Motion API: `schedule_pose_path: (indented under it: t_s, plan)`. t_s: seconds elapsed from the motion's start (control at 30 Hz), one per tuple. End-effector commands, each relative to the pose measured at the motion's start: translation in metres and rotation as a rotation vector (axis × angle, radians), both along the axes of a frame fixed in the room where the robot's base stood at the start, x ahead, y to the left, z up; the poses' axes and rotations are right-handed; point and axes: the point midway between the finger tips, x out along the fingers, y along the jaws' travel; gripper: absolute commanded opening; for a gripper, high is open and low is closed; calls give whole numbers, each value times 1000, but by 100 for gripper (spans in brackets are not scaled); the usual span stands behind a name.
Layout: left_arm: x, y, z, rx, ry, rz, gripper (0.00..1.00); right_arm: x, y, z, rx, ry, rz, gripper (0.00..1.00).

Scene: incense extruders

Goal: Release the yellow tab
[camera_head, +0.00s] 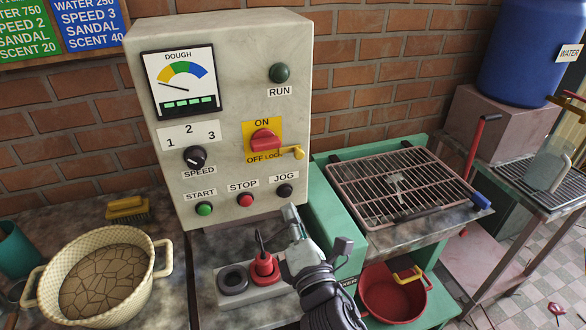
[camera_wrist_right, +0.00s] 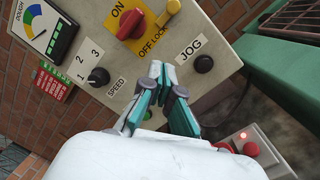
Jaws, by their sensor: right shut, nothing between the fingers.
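The yellow tab (camera_head: 298,153) sticks out at the lower right of the red ON/OFF switch (camera_head: 264,140), beside the OFF LOCK label on the control box (camera_head: 225,60). The switch also shows at the top of the right wrist view (camera_wrist_right: 130,24), with the tab (camera_wrist_right: 163,19) to its right. My right gripper (camera_head: 290,212) is in front of the box, below the tab and near the JOG button (camera_head: 285,190). Its fingers (camera_wrist_right: 158,72) are shut and empty, apart from the tab. My left gripper is not in view.
A red button on a pedestal (camera_head: 264,267) stands close to the right gripper's left. A wire rack (camera_head: 400,185) lies right of the box, above a red pot (camera_head: 385,300). A basket-like pot (camera_head: 115,235) stands at left. The space before the switch looks free.

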Motion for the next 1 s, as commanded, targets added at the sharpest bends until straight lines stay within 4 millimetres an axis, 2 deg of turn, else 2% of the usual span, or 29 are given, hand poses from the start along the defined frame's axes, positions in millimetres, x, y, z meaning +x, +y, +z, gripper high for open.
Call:
schedule_pose_path:
  t_s: [0.23,0.37,0.8,1.0]
  plan:
    - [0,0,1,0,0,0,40,2,0,0,3,3,-2,0]
    - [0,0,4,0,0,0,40,13,3,2,3,4,-3,0]
    - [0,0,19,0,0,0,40,98,28,12,6,5,-2,0]
    - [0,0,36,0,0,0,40,109,4,26,3,5,-3,0]
